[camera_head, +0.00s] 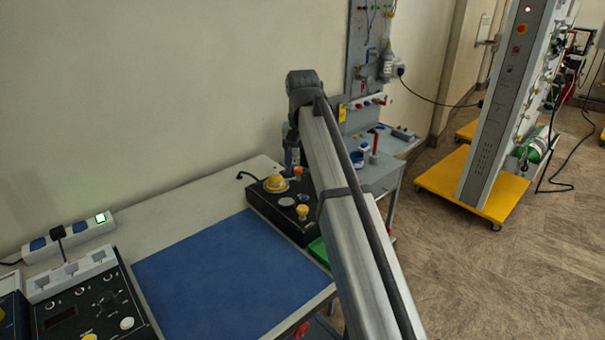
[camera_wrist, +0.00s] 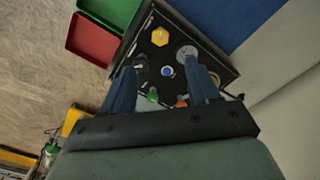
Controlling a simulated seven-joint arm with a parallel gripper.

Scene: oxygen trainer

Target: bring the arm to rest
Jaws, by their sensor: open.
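My arm (camera_head: 345,200) reaches forward from the bottom right in the head view, bent down at its far end. My gripper (camera_wrist: 160,68) shows in the wrist view with two blue fingers spread apart and nothing between them. It hangs above the black control box (camera_head: 266,208), whose knobs and buttons lie beyond the fingertips. The box also shows in the wrist view (camera_wrist: 205,40). In the head view, the gripper is only partly seen by the arm's far end, and the fingertips are hard to make out.
A blue mat (camera_head: 225,275) lies bare on the table. A power strip (camera_head: 70,236) and a second control panel (camera_head: 85,305) are at the left. Green (camera_wrist: 108,10) and red (camera_wrist: 95,40) trays lie beside the box. A grey bench (camera_head: 375,175) stands beyond; open floor (camera_head: 500,270) is at right.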

